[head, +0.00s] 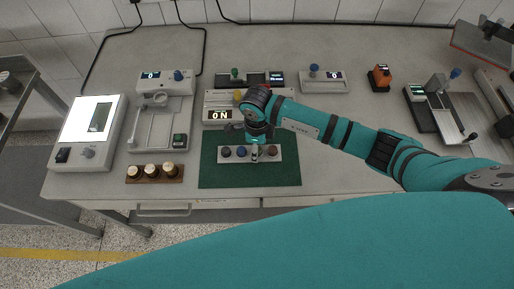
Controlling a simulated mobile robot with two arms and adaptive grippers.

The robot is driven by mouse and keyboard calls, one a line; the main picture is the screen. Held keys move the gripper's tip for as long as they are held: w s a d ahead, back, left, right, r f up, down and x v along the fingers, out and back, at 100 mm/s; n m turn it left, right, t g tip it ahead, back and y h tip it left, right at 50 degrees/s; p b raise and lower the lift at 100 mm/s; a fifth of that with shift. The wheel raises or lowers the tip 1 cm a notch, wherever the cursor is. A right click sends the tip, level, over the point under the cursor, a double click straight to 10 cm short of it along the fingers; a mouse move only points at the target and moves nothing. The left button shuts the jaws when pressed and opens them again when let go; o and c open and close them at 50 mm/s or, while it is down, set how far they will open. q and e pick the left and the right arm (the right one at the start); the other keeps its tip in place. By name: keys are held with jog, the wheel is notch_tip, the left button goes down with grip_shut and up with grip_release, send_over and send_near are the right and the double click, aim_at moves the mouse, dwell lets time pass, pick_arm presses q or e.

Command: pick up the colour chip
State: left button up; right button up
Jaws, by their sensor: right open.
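I cannot tell for sure which item is the colour chip. A pale rack (248,160) lies on a green mat (250,178) and carries several small round pieces, among them a blue one (241,151) and a dark red one (272,150). My right gripper (255,150) points down over the middle of this rack and hides part of it. It is open; whether it touches a piece is too small to tell. A dark greenish rectangle (99,118) lies on the lit panel at the left. My left gripper is not in view.
A wooden block (155,173) with several round caps is left of the mat. An orange and black item (380,77) stands at the back right. The table's front edge is close to the mat.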

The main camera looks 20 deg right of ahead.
jog(key=shift+c, duration=0.4)
jog(key=c, duration=0.8)
jog(key=shift+c, duration=0.2)
jog(key=shift+r, duration=0.1)
